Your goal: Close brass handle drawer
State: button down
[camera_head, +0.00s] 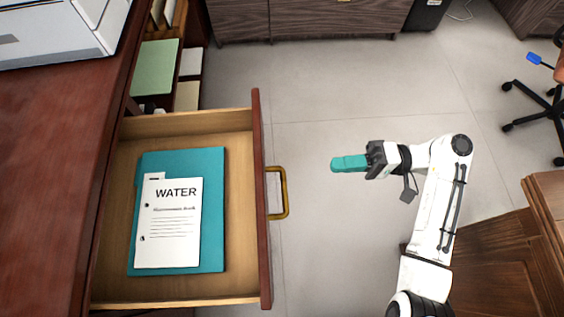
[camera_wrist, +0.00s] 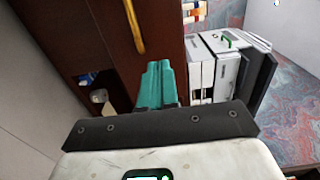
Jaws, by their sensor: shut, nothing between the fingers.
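The drawer (camera_head: 115,240) is pulled out from the desk in the head view. Its front panel (camera_head: 259,130) carries a brass handle (camera_head: 286,193) facing right. Inside lie a teal folder (camera_head: 214,215) and a white paper headed WATER (camera_head: 168,250). My gripper (camera_head: 335,164), with teal fingers, is shut and empty. In the head view it appears to the right of the handle and slightly higher in the picture, apart from it. In the wrist view the teal fingers (camera_wrist: 158,66) are together, and the brass handle (camera_wrist: 134,28) shows above and left of them.
The red-brown desk top (camera_head: 60,140) is at the left, with a white machine (camera_head: 60,35) on it. Shelves with a green folder (camera_head: 155,68) are beyond the drawer. A wooden cabinet (camera_head: 495,250) stands at the lower right. Grey floor (camera_head: 330,110) is clear around my gripper.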

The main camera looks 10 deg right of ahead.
aim_at(273, 170)
jog(key=a, duration=0.4)
jog(key=a+p, duration=0.1)
jog(key=a, duration=0.4)
jog(key=a+p, duration=0.1)
jog(key=a, duration=0.4)
jog(key=shift+w+r, duration=0.1)
jog(key=shift+w, duration=0.2)
jog(key=shift+a, duration=0.65)
jog(key=a+b, duration=0.1)
jog(key=a, duration=0.9)
jog(key=a+b, duration=0.1)
jog(key=a, duration=0.9)
jog(key=w+a+b, duration=0.1)
jog(key=a+b, duration=0.1)
jog(key=a, duration=0.8)
jog(key=shift+a, duration=0.3)
jog(key=shift+w+a, duration=0.1)
jog(key=shift+a, duration=0.4)
jog(key=shift+r, duration=0.1)
jog(key=shift+a, duration=0.1)
